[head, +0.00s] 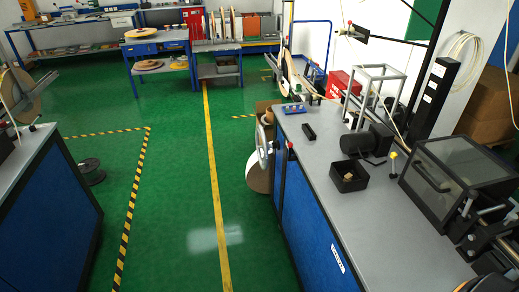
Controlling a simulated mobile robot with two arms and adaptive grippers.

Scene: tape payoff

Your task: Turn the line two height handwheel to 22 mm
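No height handwheel or millimetre scale can be made out for certain. A pale ring-shaped part (262,143) shows at the far left edge of the right-hand bench, above a white roll or disc (259,174); I cannot tell whether the ring is a handwheel. The right-hand bench (325,165) has a grey top and blue side panels. On it stands a dark machine with a clear-lidded box (455,175). A small label (337,258) is on the bench side, too small to read. Neither of my grippers can be made out.
A green floor aisle (185,200) lies clear between the right-hand bench and a blue-sided bench (45,210) at left. A black spool (91,171) lies beside the left bench. A black bin (348,176) stands on the right bench. Tables (150,48) stand behind.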

